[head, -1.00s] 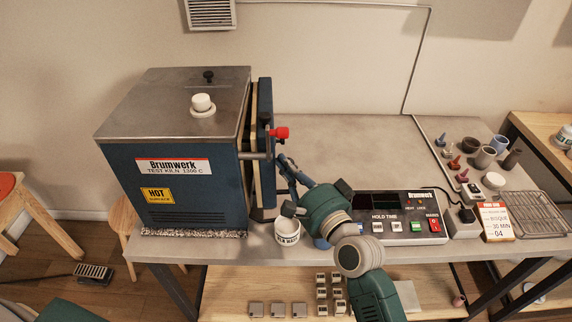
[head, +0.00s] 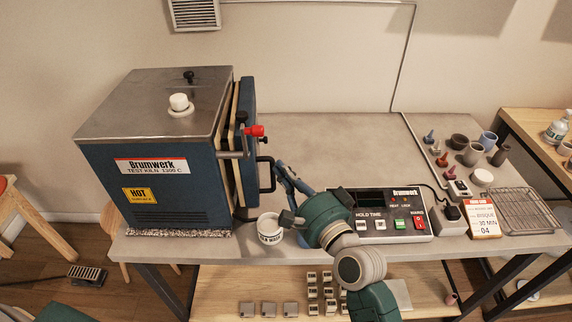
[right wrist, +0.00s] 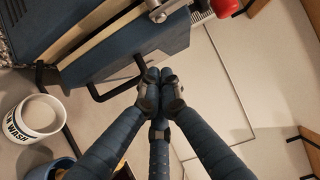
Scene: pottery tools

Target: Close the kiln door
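The kiln (head: 160,185) is a blue box with a steel top at the left of the table in the head view. Its blue door (head: 249,120) stands on the kiln's right side, nearly parallel to the front, with a narrow gap and pale lining showing. The door has a black bar handle (head: 266,174), also seen in the right wrist view (right wrist: 97,94). A latch with a red knob (head: 254,131) sits beside the door. My right gripper (head: 279,166) is close beside the handle, its fingertips together and empty in the right wrist view (right wrist: 160,76). My left gripper is out of view.
A white kiln-wash pot (head: 270,230) stands below the door, close to my right arm. A control box (head: 380,215) is to the right of the arm. Small pots, a wire rack (head: 522,208) and a card (head: 484,218) fill the table's right end. The table behind is clear.

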